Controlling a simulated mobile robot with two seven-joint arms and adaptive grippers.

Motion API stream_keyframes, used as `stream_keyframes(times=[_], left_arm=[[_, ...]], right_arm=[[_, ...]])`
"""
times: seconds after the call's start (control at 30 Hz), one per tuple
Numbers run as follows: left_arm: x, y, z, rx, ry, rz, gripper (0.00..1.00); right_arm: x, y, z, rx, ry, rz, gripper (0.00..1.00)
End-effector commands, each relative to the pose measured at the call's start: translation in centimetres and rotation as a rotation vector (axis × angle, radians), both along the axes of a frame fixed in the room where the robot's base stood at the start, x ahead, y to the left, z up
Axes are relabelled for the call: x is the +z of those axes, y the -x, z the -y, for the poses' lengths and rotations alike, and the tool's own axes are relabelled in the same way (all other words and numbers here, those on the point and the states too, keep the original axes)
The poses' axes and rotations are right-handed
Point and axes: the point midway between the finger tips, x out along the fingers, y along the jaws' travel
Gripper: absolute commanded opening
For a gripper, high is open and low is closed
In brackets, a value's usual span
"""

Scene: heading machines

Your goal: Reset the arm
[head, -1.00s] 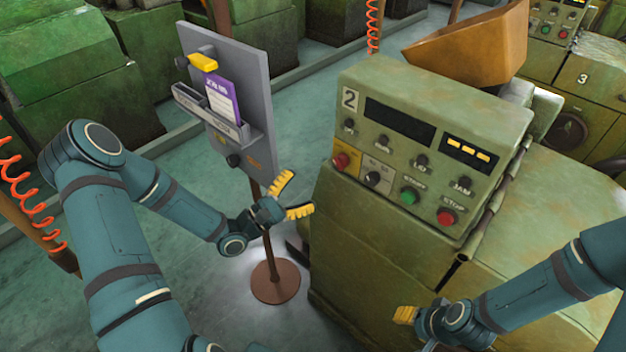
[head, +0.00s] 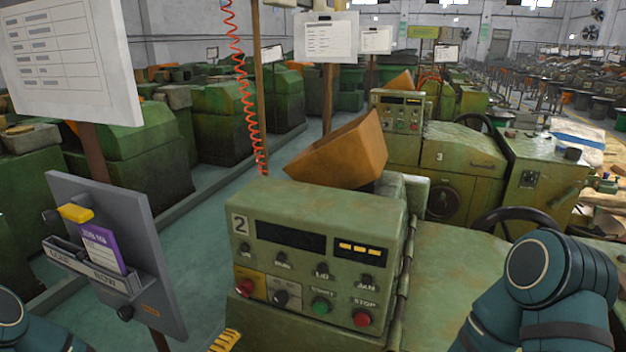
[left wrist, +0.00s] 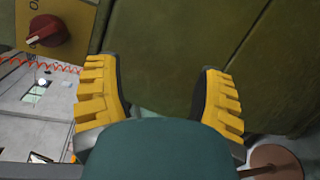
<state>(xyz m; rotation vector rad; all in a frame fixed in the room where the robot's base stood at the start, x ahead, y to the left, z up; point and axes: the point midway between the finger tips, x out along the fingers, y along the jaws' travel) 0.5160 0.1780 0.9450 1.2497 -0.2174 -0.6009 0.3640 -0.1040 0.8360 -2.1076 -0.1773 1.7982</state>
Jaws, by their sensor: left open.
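My left gripper (left wrist: 158,85) is open and empty in the left wrist view, its two yellow ribbed fingers wide apart. The green body of machine 2 (left wrist: 190,50) lies beyond them. In the head view only a yellow finger of the left gripper (head: 225,341) shows at the bottom edge, left of machine 2's control panel (head: 318,262). My left arm shows only in part at the lower left. My right arm shows at the lower right, in front of the machine's top; its gripper is out of view.
A grey board (head: 115,250) with a purple card (head: 103,249) stands left of the machine. A red knob (left wrist: 46,30) is close to the left gripper's finger. The stand's round brown base (left wrist: 272,163) is at the lower right. An orange chute (head: 340,155) rises behind the panel.

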Motion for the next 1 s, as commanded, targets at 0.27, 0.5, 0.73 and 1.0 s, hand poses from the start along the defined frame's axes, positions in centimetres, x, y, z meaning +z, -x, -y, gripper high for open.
stream_keyframes(times=[0.27, 0.5, 0.73, 1.0], left_arm=[[-8.5, 4.7, 5.1, -0.262, -0.63, -0.166, 0.69], [-12.6, 11.6, 7.1, -0.646, -0.997, -0.262, 0.69], [-13.6, 15.3, 7.6, -0.862, -1.109, -0.289, 0.69], [-13.6, 15.6, 7.6, -0.88, -1.115, -0.29, 0.69]], right_arm=[[-1.5, 0.2, -0.1, 0.004, 0.0, -0.006, 0.47], [-2.4, 0.4, -0.1, 0.007, 0.0, -0.009, 0.47], [-2.8, 0.5, -0.2, 0.008, 0.0, -0.011, 0.47], [-2.8, 0.5, -0.2, 0.008, 0.0, -0.011, 0.47]])
